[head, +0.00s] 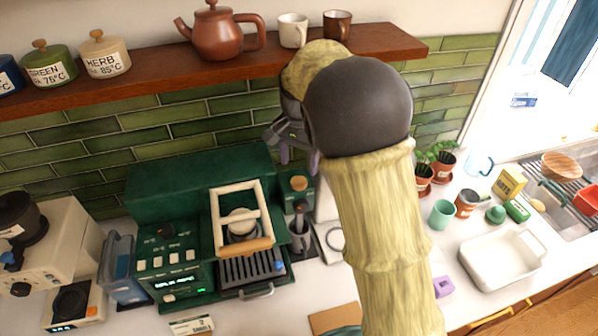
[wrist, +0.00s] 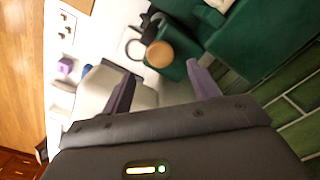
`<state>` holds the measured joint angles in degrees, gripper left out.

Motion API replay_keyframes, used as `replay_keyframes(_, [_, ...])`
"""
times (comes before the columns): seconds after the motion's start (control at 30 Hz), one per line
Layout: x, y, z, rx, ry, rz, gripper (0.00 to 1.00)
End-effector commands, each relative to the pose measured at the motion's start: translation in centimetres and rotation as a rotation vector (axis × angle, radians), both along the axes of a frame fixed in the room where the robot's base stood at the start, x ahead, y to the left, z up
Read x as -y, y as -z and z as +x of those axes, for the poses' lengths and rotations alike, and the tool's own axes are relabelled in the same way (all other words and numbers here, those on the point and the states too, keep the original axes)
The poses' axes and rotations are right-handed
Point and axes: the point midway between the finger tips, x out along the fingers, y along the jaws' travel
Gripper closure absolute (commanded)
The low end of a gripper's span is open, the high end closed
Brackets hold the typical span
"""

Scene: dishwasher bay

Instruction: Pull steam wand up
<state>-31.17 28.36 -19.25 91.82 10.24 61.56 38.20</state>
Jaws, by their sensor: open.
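The dark green espresso machine (head: 150,200) stands against the tiled wall. At its right end is a round wooden knob (head: 299,183), which also shows in the wrist view (wrist: 160,54). A slim dark part (head: 299,207), possibly the steam wand, is below the knob and reaches down to a small cup or pitcher (head: 300,240); I cannot tell its exact shape. My gripper (head: 299,159) is open and empty, above the machine's right end. In the wrist view, my gripper (wrist: 163,86) has its purple fingers spread, with the knob appearing just beyond them.
A wooden shelf (head: 130,88) with a brown teapot (head: 217,35), canisters and mugs runs above the machine. A pale appliance (head: 327,205) stands close on the machine's right, partly hidden by my arm. A white dish (head: 500,260) and potted plants (head: 443,165) are further right.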

Motion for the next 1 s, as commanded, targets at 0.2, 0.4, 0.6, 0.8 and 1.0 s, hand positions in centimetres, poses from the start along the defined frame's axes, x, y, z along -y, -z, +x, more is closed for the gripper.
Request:
replay_keyframes(0.2, [0.0, 3.5, 0.0, -0.003, 0.0, -0.002, 0.4])
replay_keyframes(0.4, [0.0, 5.3, 0.0, 0.0, -0.001, 0.0, 0.4])
replay_keyframes(0.6, [0.0, 5.5, 0.0, 0.0, -0.001, 0.0, 0.4])
replay_keyframes(0.8, [0.0, 5.4, 0.0, 0.0, -0.001, 0.0, 0.65])
replay_keyframes(1.0, [0.0, 5.4, 0.0, 0.0, -0.001, 0.0, 1.0])
